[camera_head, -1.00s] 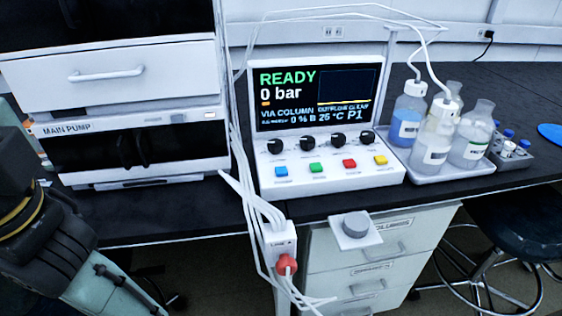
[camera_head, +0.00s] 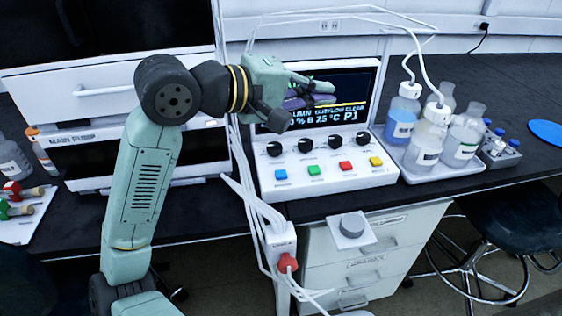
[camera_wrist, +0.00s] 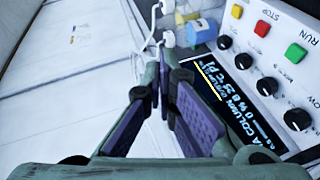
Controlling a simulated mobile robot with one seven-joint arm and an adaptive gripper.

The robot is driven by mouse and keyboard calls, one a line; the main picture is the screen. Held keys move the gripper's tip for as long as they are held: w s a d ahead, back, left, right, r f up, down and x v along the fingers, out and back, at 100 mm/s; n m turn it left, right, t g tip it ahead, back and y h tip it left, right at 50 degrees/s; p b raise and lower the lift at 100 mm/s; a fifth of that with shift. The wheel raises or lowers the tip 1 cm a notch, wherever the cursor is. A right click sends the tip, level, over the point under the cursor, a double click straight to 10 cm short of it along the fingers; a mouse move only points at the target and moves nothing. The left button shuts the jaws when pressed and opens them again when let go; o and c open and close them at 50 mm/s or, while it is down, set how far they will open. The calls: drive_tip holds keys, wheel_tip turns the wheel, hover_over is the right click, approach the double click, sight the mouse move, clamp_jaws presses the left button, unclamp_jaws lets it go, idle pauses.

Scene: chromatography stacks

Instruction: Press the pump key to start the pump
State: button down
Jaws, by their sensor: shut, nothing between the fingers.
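The white control unit (camera_head: 325,182) stands on the dark bench. Its sloped front carries a blue key (camera_head: 281,175), a green key (camera_head: 314,170), a red key (camera_head: 346,166) and a yellow key (camera_head: 376,161), below black knobs. Key labels are too small to read in the head view. In the wrist view the green key (camera_wrist: 296,54) is marked RUN and the red key (camera_wrist: 268,26) STOP; the blue key is out of view there. My gripper (camera_head: 326,90) is shut and empty, in front of the screen (camera_head: 345,112) and above the keys, hiding the screen's upper left.
A tray (camera_head: 450,172) with several bottles stands right of the unit. White cables and a power strip with a red plug (camera_head: 287,262) hang at the bench front. A grey round knob on a white plate (camera_head: 352,225) sits at the front edge. The main pump (camera_head: 90,160) is left.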

drive_tip(key=w+a+f+m+y, duration=0.1)
drive_tip(key=w+a+f+y, duration=0.2)
drive_tip(key=f, duration=0.2)
drive_tip(key=w+a+f+m+y+p, duration=0.1)
drive_tip(key=w+a+f+y, duration=0.2)
drive_tip(key=a+f+y, duration=0.1)
drive_tip(key=shift+f, duration=0.55)
drive_tip(key=b, duration=0.3)
hover_over(278, 172)
wheel_tip(278, 172, down, 8)
drive_tip(key=shift+r, duration=0.1)
drive_tip(key=shift+f+b, duration=0.5)
drive_tip(key=shift+b, duration=0.25)
drive_tip(key=shift+f+b, duration=0.9)
drive_tip(key=shift+b, duration=0.95)
idle(0.6)
drive_tip(key=shift+r, duration=0.1)
idle(0.3)
drive_tip(key=shift+r, duration=0.85)
drive_tip(key=shift+r, duration=0.15)
